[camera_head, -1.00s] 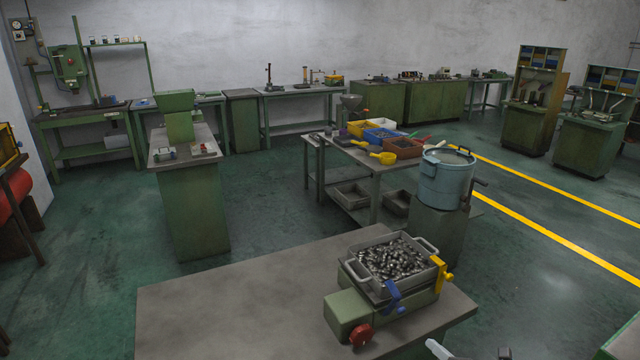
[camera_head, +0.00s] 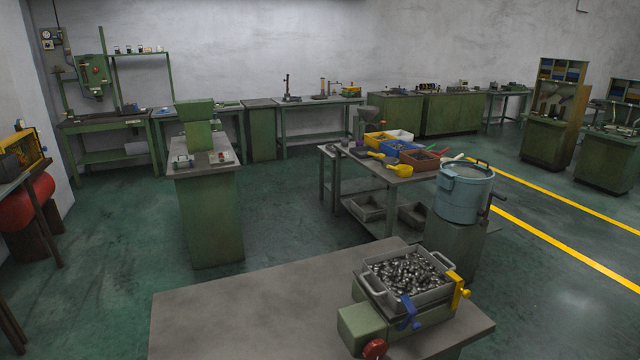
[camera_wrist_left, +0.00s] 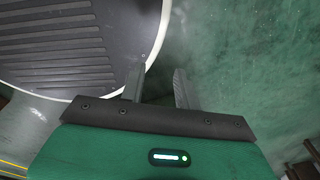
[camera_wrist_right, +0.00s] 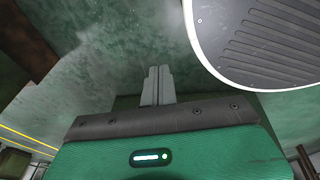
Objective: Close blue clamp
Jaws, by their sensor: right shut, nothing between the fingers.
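The blue clamp (camera_head: 409,312) is on the near side of the green machine (camera_head: 362,327) at the right end of the grey table. It sits by the wall of a grey tray (camera_head: 392,299) full of metal parts. A yellow clamp (camera_head: 458,289) is on the tray's right side. A red knob (camera_head: 375,348) is at the machine's front. Neither gripper shows in the head view. In the left wrist view my left gripper (camera_wrist_left: 158,88) has its fingers apart with nothing between them. In the right wrist view my right gripper (camera_wrist_right: 158,82) has its fingers together, empty. Both are away from the clamp.
The grey table (camera_head: 250,305) is bare left of the machine. A blue drum (camera_head: 464,192) stands behind it on a green stand. A bench with coloured bins (camera_head: 418,160) is further back. A green pedestal (camera_head: 212,215) stands at left. Green floor is open between them.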

